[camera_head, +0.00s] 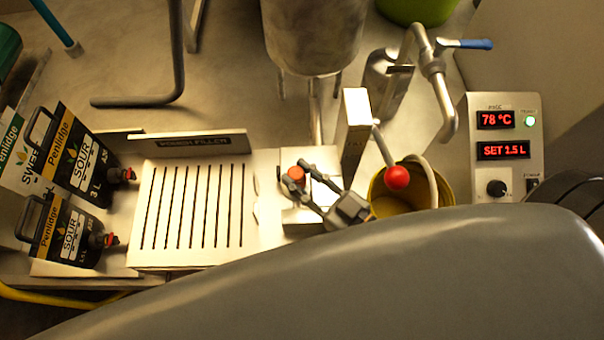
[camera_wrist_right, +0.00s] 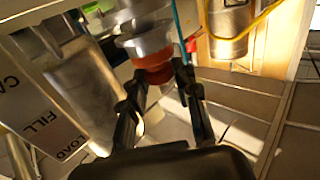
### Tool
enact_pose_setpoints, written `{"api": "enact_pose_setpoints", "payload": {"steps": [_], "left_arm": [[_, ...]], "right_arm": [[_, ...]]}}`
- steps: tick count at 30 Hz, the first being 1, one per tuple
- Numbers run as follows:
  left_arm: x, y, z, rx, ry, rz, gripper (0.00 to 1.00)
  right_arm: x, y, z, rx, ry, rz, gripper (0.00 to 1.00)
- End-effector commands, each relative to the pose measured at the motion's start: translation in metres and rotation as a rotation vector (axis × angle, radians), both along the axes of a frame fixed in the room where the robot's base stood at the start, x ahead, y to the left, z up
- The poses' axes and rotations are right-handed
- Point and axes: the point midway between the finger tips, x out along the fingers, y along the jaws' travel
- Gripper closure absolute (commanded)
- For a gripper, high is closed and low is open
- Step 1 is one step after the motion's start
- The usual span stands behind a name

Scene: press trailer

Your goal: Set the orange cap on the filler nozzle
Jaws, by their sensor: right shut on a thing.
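The orange cap (camera_head: 296,174) shows at the fingertips of my right gripper (camera_head: 303,178), over the right end of the pale metal filler bench. In the right wrist view, the cap (camera_wrist_right: 153,64) sits at the tips of my right gripper's fingers (camera_wrist_right: 162,80), which are shut on it. The metal filler nozzle (camera_wrist_right: 142,30) is right at the cap in that view, in line with it. I cannot tell whether the cap is fully seated on it or only close. My left gripper is not in view.
A slotted drain tray (camera_head: 248,215) lies left of the gripper. Two juice boxes (camera_head: 80,158) (camera_head: 70,232) with red taps stand farther left. A red-knobbed lever (camera_head: 397,178) and a yellow bucket (camera_head: 440,190) are close on the right. A labelled plate (camera_wrist_right: 42,108) stands beside the fingers.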

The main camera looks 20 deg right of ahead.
Motion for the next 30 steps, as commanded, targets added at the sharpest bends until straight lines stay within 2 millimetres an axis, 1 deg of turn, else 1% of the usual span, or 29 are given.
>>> {"api": "enact_pose_setpoints", "payload": {"steps": [8, 20, 30], "left_arm": [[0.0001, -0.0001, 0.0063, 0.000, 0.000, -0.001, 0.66], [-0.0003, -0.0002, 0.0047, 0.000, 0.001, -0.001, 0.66], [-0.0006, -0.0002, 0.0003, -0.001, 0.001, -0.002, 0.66]], "right_arm": [[-0.0001, 0.0002, 0.0015, 0.002, -0.001, 0.000, 1.00], [0.0000, 0.0001, -0.0007, 0.001, -0.002, 0.000, 1.00], [-0.0001, 0.0002, -0.0076, 0.001, 0.000, 0.000, 1.00]]}}
